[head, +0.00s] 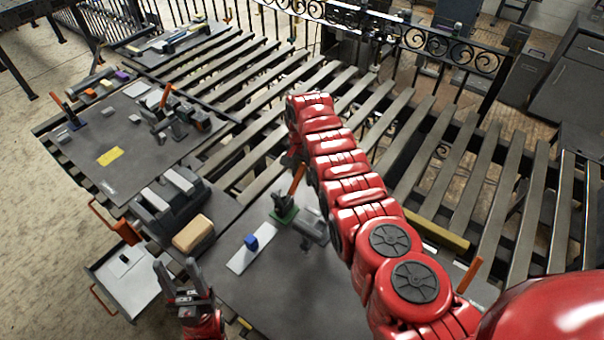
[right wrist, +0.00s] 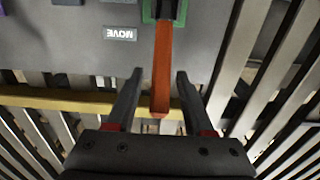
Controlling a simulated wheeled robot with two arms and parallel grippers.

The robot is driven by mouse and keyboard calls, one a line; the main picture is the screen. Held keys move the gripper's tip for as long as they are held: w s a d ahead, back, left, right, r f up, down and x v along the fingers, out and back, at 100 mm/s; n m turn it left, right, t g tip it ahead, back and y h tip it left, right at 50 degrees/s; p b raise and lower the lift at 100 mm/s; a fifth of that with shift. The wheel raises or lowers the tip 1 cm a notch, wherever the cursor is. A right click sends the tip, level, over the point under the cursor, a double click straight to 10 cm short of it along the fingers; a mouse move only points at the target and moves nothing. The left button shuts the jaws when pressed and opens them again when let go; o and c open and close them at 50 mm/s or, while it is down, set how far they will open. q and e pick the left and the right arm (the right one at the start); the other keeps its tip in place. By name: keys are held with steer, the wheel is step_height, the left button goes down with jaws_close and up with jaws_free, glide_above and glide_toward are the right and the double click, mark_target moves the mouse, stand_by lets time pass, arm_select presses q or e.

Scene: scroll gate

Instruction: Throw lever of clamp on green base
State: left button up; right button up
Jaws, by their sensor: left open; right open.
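The clamp's green base (head: 284,215) sits on the dark tabletop in the head view, with its orange lever (head: 297,180) standing up and tilted. In the right wrist view, the green base (right wrist: 148,12) is at the top edge and the orange lever (right wrist: 162,60) points toward my right gripper (right wrist: 160,75). That gripper is open, its fingers apart on either side of the lever's end, with gaps visible on both sides. In the head view my right arm hides most of that gripper. My left gripper (head: 175,265) is open and empty at the lower left, away from the clamp.
A blue block (head: 251,242) lies on a white strip (head: 240,257) beside the clamp. A tan block (head: 193,233) is further left. Another dark panel (head: 130,135) at upper left carries more clamps and blocks.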

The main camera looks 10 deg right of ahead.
steer(key=shift+f, duration=0.2)
steer(key=shift+s, duration=0.1)
jaws_close()
stand_by(1.4)
